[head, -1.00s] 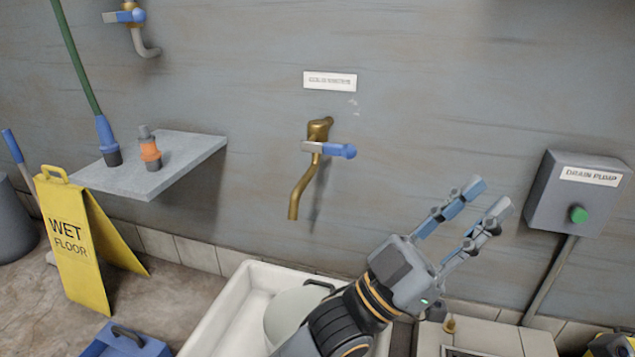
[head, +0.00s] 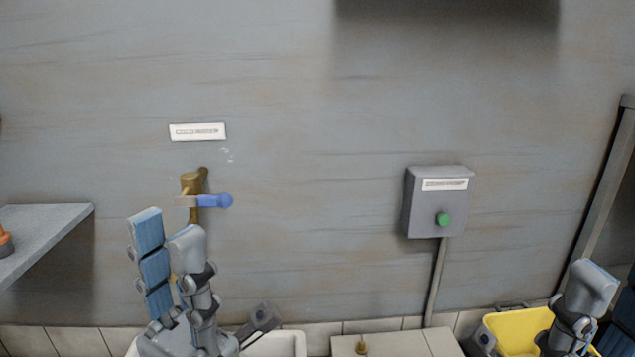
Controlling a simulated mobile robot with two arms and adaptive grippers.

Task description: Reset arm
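My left gripper (head: 167,236) points up at the lower left in the head view, in front of the sink and the tap. Its two fingers stand apart with nothing seen between them, so it is open. My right gripper (head: 605,285) shows at the lower right edge, also pointing up. A grey finger and part of a blue-padded one show apart there, and the picture edge cuts off the rest. I see nothing held in it.
A brass tap with a blue lever (head: 214,201) is on the wall behind my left gripper. A grey control box (head: 425,215) has a green button. A shelf (head: 45,240) juts in at left. A yellow container (head: 520,330) stands low at right.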

